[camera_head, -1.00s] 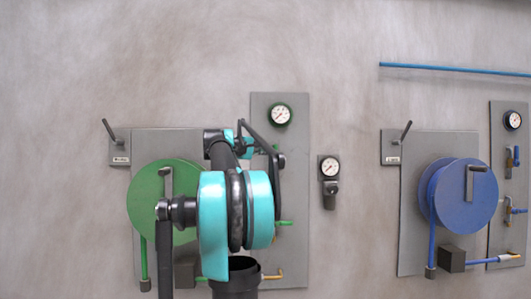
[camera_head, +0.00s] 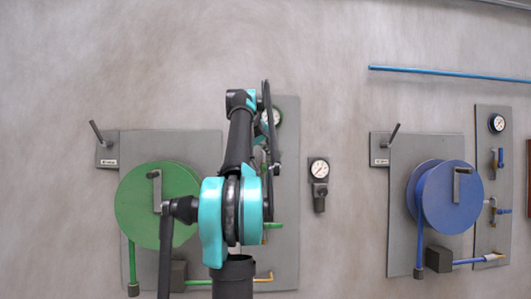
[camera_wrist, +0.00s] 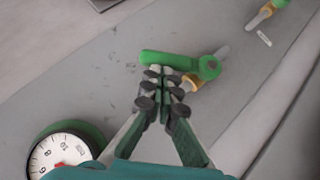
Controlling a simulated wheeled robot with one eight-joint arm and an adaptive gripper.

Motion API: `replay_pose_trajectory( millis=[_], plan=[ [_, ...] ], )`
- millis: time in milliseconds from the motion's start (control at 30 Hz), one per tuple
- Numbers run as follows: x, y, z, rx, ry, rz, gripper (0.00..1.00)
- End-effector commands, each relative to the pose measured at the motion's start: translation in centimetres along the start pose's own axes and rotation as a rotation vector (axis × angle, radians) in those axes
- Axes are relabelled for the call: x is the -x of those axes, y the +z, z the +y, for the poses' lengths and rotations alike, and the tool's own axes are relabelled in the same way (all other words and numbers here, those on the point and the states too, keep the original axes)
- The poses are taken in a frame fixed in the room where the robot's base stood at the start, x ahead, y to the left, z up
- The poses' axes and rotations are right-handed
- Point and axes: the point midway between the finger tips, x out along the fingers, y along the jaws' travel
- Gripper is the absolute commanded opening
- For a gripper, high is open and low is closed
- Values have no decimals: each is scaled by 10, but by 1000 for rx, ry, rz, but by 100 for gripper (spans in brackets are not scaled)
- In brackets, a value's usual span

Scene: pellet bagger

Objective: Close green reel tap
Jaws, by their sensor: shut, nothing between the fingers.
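The green tap handle (camera_wrist: 170,59) is a lever on a brass valve body (camera_wrist: 192,81) on the grey panel, in the wrist view. It lies across the picture, just beyond my fingertips. My gripper (camera_wrist: 163,82) is shut with nothing between its fingers. Its tips are at or very close to the lever; I cannot tell whether they touch. In the head view my arm hides this tap and most of the gripper. The green reel (camera_head: 135,205) hangs left of my arm.
A pressure gauge (camera_wrist: 62,150) sits beside my gripper in the wrist view. A second green-handled tap (camera_wrist: 262,15) is at the upper right. In the head view a small gauge (camera_head: 319,168) and the blue reel (camera_head: 450,198) are to the right.

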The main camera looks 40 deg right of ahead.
Motion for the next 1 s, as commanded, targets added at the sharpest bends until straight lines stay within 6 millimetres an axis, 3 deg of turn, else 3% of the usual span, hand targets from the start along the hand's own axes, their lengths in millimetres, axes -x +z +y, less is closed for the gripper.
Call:
replay_pose_trajectory(
  millis=[400,1000],
  plan=[
    [-17,17,11,-229,-226,-2,0],
    [-34,34,12,-221,-222,-1,0]
  ],
)
